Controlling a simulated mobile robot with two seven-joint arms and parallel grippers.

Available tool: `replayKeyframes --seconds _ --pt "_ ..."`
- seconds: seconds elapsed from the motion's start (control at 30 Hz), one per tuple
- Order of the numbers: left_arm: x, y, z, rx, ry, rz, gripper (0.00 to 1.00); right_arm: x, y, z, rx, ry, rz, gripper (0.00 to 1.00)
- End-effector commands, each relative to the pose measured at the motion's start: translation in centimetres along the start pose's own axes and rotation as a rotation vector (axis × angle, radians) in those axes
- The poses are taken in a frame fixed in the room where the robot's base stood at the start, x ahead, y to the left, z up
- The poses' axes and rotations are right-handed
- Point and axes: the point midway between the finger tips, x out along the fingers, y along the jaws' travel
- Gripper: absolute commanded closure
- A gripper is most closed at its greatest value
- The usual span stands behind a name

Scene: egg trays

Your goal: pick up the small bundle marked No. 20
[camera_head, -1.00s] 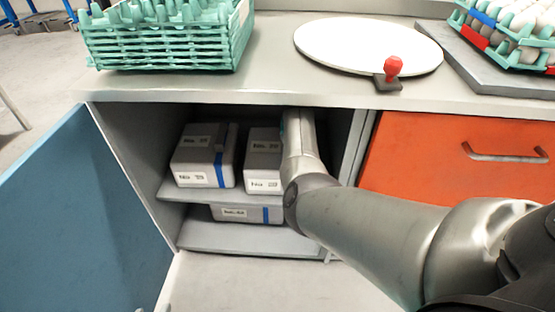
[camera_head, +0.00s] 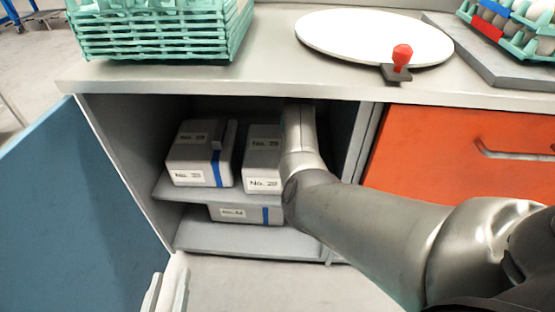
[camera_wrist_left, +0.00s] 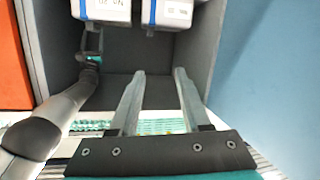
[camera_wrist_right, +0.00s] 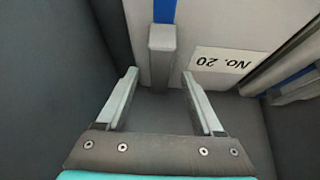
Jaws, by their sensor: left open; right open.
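The small bundle marked No. 20 is a pale box (camera_wrist_right: 215,28) with a blue band and a grey upright grip (camera_wrist_right: 162,55). In the right wrist view its label shows upside down. My right gripper (camera_wrist_right: 160,85) is open there, its fingers on either side of the grip and apart from it. In the head view, the box beside my right arm (camera_head: 262,160) looks like the same bundle; its right side and my right gripper are hidden by that arm. My left gripper (camera_head: 168,285) is low before the cupboard, open and empty (camera_wrist_left: 160,75).
Another box (camera_head: 185,160) stands left on the same shelf (camera_head: 180,192); a third (camera_head: 235,213) lies below. The blue door (camera_head: 60,200) is open at left. An orange drawer (camera_head: 440,165) is at right. Egg trays (camera_head: 160,30) and a white disc (camera_head: 370,38) are on the counter.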

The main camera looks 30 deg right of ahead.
Motion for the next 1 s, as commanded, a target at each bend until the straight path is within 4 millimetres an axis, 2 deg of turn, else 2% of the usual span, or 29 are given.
replayKeyframes --seconds 0.23,0.57,1.0 --pt "-0.35 0.74 -0.35 -0.022 0.092 0.018 0.53 0.43 -0.06 0.24 0.000 0.000 0.000 0.32" --pt "-0.43 0.85 -0.56 -0.025 0.107 0.020 0.53 0.42 -0.06 0.22 0.000 0.000 0.000 0.32" --pt "-0.43 0.86 -0.56 -0.025 0.106 0.020 0.53 0.43 -0.06 0.22 0.000 0.000 0.000 0.81"
